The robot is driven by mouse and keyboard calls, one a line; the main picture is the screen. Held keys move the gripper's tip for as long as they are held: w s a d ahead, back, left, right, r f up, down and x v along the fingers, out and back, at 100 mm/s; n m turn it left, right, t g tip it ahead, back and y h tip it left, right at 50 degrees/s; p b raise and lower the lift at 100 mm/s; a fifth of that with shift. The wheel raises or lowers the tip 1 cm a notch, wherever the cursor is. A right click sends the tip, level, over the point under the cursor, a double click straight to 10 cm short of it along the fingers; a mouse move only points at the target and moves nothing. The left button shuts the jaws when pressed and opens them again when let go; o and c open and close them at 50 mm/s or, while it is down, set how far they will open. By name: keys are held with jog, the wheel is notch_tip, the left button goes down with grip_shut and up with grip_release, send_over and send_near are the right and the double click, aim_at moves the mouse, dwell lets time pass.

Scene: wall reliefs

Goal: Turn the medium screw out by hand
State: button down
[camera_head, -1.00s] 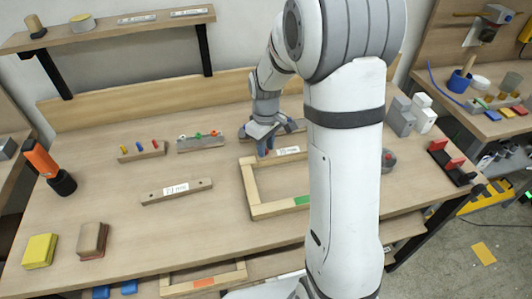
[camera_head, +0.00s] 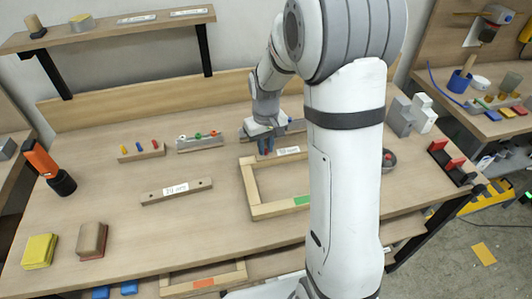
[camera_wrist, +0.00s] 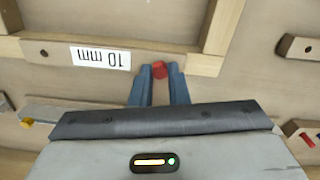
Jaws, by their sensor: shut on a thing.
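My gripper (camera_wrist: 157,78) has blue fingers closed on a small red piece, seemingly the head of the medium screw (camera_wrist: 160,68). The fingers stand on either side of it, and its lower part is hidden. It sits at the rail marked 10 mm (camera_wrist: 150,57), near a corner of the wooden frame (camera_wrist: 213,40). In the head view my gripper (camera_head: 265,151) is over the back left part of the frame (camera_head: 254,188), and a bit of red shows between the fingers. I cannot tell how deep the screw sits.
A block with small yellow, blue and red pieces (camera_head: 142,155) and a rack with coloured rings (camera_head: 200,143) stand to the left. A labelled wooden bar (camera_head: 177,192) lies in front of them. Grey blocks (camera_head: 401,117) stand at the back right. The front middle of the bench is clear.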

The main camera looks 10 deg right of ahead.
jog(key=n, duration=0.4)
jog(key=shift+n, duration=0.6)
jog(key=n, duration=0.2)
jog(key=shift+n, duration=1.6)
jog(key=n, duration=0.2)
jog(key=shift+n, duration=1.5)
